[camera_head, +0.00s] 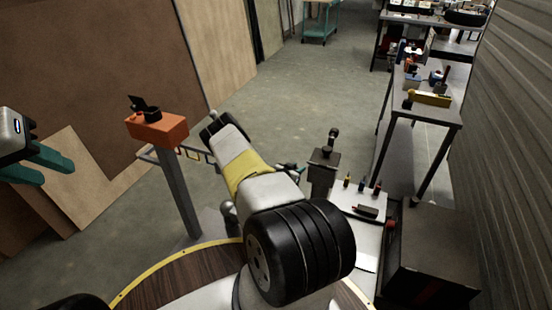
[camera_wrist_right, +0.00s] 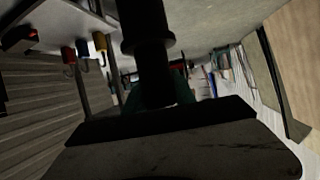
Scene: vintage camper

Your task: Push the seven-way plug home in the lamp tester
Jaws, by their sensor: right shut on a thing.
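An orange box (camera_head: 157,129) on a grey post, with a dark hinged socket on top (camera_head: 151,115), looks like the lamp tester; it stands left of my right arm in the head view. My left gripper (camera_head: 35,165) is at the far left edge, its teal fingers apart and empty, away from the box. My right gripper (camera_wrist_right: 158,98) is shut on a dark, round-bodied thing with a collar, seemingly the seven-way plug (camera_wrist_right: 147,45), in the right wrist view. The head view largely hides this gripper behind my arm. I cannot see the plug in a socket.
A dark stand (camera_head: 323,170) is right of my right arm. Beside it a light tray (camera_head: 345,200) holds several small coloured tools. A dark cabinet (camera_head: 433,255) and a metal workbench (camera_head: 430,108) line the right. Brown panels (camera_head: 90,60) lean at left. Open floor lies beyond.

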